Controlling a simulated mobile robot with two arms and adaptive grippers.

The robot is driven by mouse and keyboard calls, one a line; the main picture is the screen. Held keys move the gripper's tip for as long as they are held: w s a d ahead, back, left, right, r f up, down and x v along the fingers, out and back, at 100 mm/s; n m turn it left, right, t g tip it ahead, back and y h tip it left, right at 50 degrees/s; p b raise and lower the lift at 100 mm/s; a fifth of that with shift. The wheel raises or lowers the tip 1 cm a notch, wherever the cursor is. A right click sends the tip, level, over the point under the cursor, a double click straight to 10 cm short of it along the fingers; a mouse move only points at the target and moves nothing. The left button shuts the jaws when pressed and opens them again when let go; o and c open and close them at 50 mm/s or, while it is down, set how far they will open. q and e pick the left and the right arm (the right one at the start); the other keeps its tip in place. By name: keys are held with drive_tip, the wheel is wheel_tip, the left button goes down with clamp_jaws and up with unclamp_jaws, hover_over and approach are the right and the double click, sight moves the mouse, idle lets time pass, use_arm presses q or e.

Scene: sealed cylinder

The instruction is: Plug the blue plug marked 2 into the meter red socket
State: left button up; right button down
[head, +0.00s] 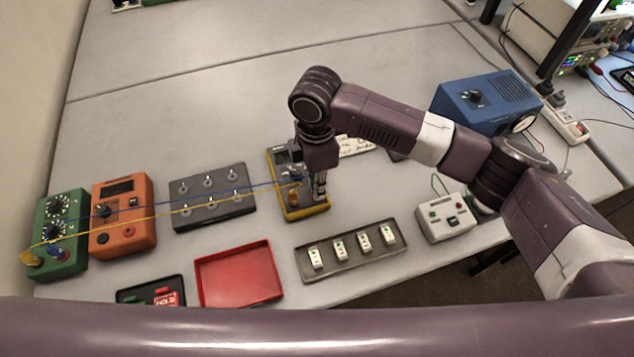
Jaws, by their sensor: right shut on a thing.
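The yellow meter (308,212) lies on the bench near the middle, its upper part partly covered by my right gripper. My right gripper (318,188) points down at the meter's right side and is shut. A blue cable (190,207) runs from the green box (68,268) to the meter beside the gripper, so the held thing appears to be the blue plug. The plug, its mark and the red socket are too small or hidden to make out. A yellow cable (170,217) also runs from the green box to the meter. My left gripper is out of view.
An orange meter (123,235) and a grey switch box (212,212) stand left of the yellow meter. A red tray (238,275), a grey tray (385,258) with several white blocks and a white box (446,222) lie in front. A blue box (480,100) is behind right.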

drive_tip(key=shift+p, duration=0.4)
idle(0.8)
drive_tip(key=shift+p, duration=0.4)
drive_tip(key=shift+f, duration=0.6)
drive_tip(key=c, duration=1.8)
unclamp_jaws()
drive_tip(key=shift+o, duration=0.2)
drive_tip(key=shift+r, duration=0.1)
